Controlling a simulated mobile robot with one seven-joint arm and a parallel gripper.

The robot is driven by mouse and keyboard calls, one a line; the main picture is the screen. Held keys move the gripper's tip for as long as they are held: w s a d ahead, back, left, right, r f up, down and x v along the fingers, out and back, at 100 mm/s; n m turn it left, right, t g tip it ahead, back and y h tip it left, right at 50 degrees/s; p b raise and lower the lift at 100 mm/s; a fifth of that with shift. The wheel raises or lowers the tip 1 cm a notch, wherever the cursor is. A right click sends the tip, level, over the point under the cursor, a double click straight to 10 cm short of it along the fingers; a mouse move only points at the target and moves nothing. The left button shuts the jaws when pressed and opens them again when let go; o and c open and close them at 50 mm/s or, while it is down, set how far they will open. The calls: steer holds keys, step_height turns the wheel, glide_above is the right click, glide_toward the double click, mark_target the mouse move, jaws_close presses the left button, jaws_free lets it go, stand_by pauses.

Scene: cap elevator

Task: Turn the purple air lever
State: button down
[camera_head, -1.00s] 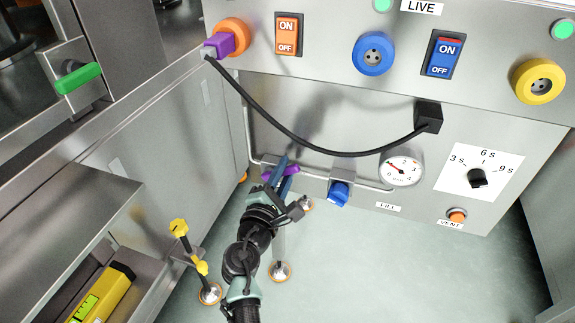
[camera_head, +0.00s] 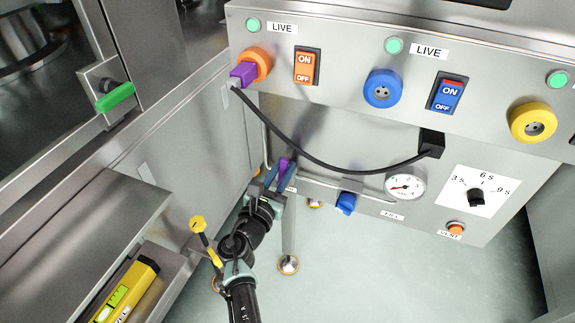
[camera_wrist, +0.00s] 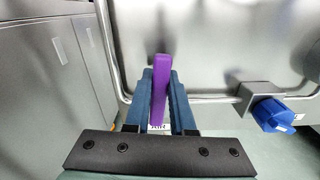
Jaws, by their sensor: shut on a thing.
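The purple air lever (camera_head: 283,164) is low on the grey panel, on the thin pipe at the left. It points roughly upright in the picture. My gripper (camera_head: 281,175) is shut on it, with one blue finger on each side. In the wrist view the purple lever (camera_wrist: 161,85) stands between the fingers of my gripper (camera_wrist: 161,95), and its top end sticks out past the fingertips. The lever's pivot and valve body are hidden behind the fingers.
A blue lever (camera_head: 346,203) sits on the same pipe to the right, beside a pressure gauge (camera_head: 405,187). A black cable (camera_head: 310,154) hangs above from a purple plug (camera_head: 243,74). A yellow-knobbed lever (camera_head: 198,224) stands left of my arm.

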steer(key=shift+a+n+p, duration=0.3)
steer(key=shift+n, duration=0.3)
steer(key=c, duration=0.8)
jaws_free()
steer(key=shift+o, duration=0.2)
steer(key=p+v, duration=0.4)
steer(key=v, duration=0.9)
steer(key=shift+w, duration=0.1)
